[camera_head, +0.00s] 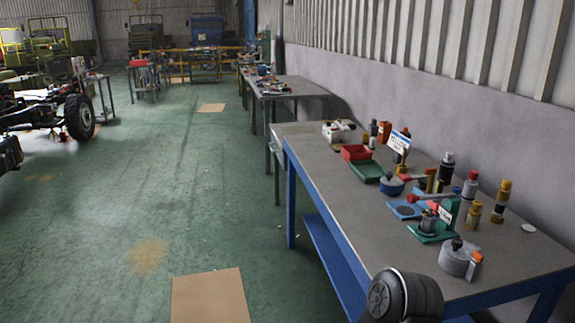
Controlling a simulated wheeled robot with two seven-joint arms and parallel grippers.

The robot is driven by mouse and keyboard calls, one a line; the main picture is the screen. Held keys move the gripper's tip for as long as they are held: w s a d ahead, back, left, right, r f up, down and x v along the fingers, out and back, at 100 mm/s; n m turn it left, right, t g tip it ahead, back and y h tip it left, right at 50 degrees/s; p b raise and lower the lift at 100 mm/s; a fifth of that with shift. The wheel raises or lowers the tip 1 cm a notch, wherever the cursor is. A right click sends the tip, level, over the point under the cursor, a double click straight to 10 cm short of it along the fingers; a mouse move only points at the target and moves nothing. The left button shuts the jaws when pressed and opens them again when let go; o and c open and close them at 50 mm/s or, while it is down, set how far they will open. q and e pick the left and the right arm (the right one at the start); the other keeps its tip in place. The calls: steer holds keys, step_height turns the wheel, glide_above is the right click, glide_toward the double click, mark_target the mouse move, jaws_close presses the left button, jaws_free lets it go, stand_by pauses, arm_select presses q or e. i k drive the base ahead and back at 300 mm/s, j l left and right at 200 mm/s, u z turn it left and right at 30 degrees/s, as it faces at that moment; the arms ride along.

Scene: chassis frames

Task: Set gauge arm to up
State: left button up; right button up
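The workbench (335,185) with a grey top and blue legs runs along the wall at right. On it, a green-based device (430,232) has a metal cylinder, a red part and a small white tag (445,213). Beside it lies a flat blue plate (405,210) with a dark round mark. Red-handled pieces (412,177) lie near a blue round pot (392,186). I cannot tell which of these red parts is the gauge arm, or how it is set. A black rounded link of mine shows at the bottom edge. Neither gripper is in view.
Several bottles (469,187) stand toward the wall. A grey round canister (459,257) is near the front edge. A red bin (355,152) and a white sign (400,141) stand farther back. The green floor left of the bench is open, with a cardboard sheet (210,297).

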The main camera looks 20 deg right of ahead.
mark_target(411, 199)
steer(key=z, duration=1.35)
